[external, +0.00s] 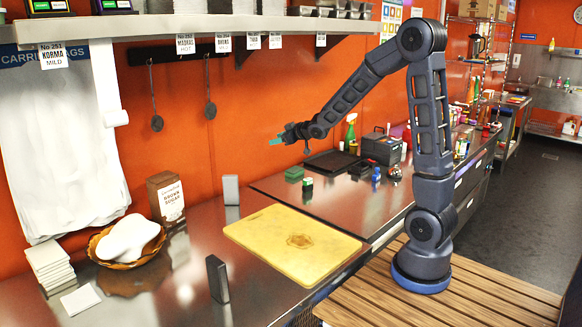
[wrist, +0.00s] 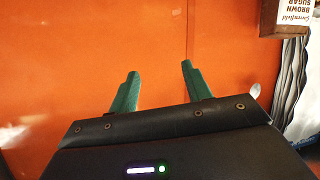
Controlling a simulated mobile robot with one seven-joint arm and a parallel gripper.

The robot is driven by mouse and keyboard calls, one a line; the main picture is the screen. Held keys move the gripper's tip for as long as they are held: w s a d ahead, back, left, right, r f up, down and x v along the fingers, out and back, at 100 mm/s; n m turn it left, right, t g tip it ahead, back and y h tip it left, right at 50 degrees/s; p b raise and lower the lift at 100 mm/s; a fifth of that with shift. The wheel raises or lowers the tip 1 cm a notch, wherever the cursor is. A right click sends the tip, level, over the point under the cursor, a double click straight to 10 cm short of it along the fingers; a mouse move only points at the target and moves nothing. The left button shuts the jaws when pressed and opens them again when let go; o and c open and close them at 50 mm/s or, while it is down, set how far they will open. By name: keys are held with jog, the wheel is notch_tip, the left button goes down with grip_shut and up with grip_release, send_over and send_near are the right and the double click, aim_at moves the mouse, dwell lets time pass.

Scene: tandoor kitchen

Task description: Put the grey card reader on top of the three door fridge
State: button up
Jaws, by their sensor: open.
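I cannot tell for sure which thing is the grey card reader. A dark grey upright slab (external: 217,280) stands on the front steel counter in the external view, and a lighter grey upright block (external: 231,190) stands further back near the wall. The steel-topped unit (external: 340,203) with fronts along its right side looks like the three door fridge; its doors are not clear. My gripper (external: 275,141) is raised in front of the orange wall, above and apart from both grey things. In the wrist view its green fingers (wrist: 158,72) are spread, with nothing between them.
A yellow cutting board (external: 290,242) lies in front of the steel-topped unit. A brown sugar box (external: 167,198) and a basket (external: 115,257) with a white cloth stand at left. A black tray (external: 330,161), a grey-black box (external: 384,149) and small items occupy the unit's top. Ladles hang on the wall.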

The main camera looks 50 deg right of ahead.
jog(key=s+d+r+m+g+h, duration=0.25)
jog(key=s+r, duration=0.25)
jog(key=s, duration=0.5)
jog(key=s+a+m+g, duration=0.2)
jog(key=s+g, duration=0.4)
jog(key=s, duration=2.7)
